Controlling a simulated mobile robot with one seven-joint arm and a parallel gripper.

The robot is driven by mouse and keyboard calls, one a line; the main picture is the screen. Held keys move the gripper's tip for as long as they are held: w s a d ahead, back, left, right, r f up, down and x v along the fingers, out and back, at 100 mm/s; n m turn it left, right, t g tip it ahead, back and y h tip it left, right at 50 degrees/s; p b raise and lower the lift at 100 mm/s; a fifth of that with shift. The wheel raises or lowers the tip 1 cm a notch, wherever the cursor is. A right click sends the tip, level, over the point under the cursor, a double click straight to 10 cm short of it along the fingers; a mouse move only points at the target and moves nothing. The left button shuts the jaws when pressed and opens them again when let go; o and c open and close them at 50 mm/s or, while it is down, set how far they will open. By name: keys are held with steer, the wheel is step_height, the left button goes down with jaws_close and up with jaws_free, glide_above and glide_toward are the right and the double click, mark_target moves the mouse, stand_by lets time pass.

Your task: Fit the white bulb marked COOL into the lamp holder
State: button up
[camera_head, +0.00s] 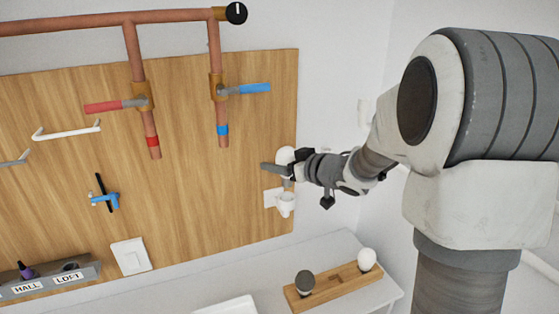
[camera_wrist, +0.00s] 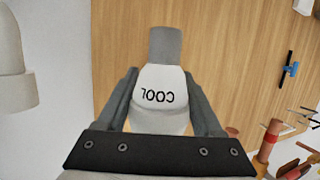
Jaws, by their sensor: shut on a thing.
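My gripper (camera_wrist: 165,105) is shut on the white bulb marked COOL (camera_wrist: 158,85), with a finger on each side. In the wrist view the lettering is upside down and the grey cap points up the picture. In the head view the bulb (camera_head: 285,155) shows partly behind my gripper (camera_head: 278,168), near the board's right edge. The white lamp holder (camera_head: 285,203) is on the board just below my gripper in that view. A white cup-shaped part, seemingly the holder (camera_wrist: 14,75), is cut off at the wrist view's left edge, apart from the bulb.
A wooden tray (camera_head: 335,287) on the white table holds a dark bulb (camera_head: 304,282) and another white bulb (camera_head: 366,259). Copper pipes with a red handle (camera_head: 115,105) and a blue handle (camera_head: 250,88) are up and left of my gripper. A white switch (camera_head: 130,256) is lower left.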

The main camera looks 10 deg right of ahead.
step_height(320, 180, down, 2)
steer(key=shift+f+b, duration=0.15)
steer(key=shift+b, duration=0.4)
steer(key=shift+p, duration=0.6)
stand_by(1.2)
steer(key=shift+f+b, duration=1.3)
steer(key=shift+f, duration=0.5)
steer(key=o, duration=1.4)
steer(key=shift+s+d+r, duration=0.1)
steer(key=v, duration=1.7)
steer(key=shift+s, duration=0.1)
